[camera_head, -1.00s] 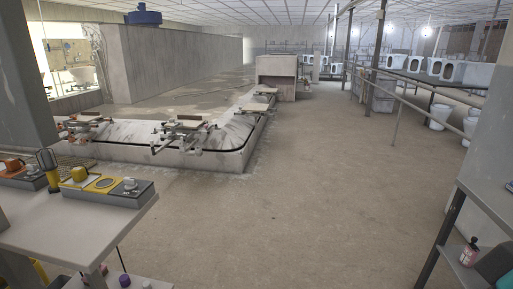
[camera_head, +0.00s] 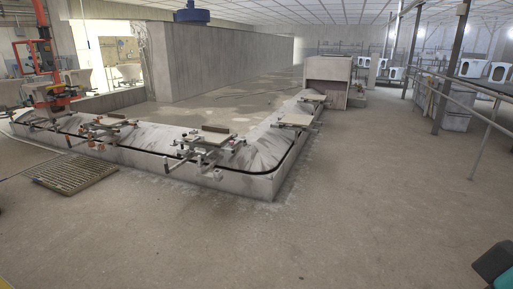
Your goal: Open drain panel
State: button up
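A slatted brownish floor grate (camera_head: 76,172) lies on the floor at the left, in front of the low carousel wall. It looks like a drain cover, but I cannot tell if it is the drain panel. It lies flat and appears closed. No other panel can be made out for certain. My gripper is not in view.
The low L-shaped carousel wall (camera_head: 225,183) carries several fixtures with boards (camera_head: 208,138). A red and orange machine (camera_head: 42,75) stands at the far left. A grey booth (camera_head: 327,80) stands farther back. Railings (camera_head: 487,130) run along the right. The floor ahead (camera_head: 350,210) is clear.

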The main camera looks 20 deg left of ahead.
aim_at(68, 183)
jog(key=u, duration=0.6)
jog(key=i, duration=1.55)
jog(key=u, duration=1.4)
jog(key=i, duration=1.65)
jog(key=u, duration=0.35)
jog(key=i, duration=3.5)
jog(key=u, duration=0.2)
jog(key=i, duration=2.05)
jog(key=z, duration=0.35)
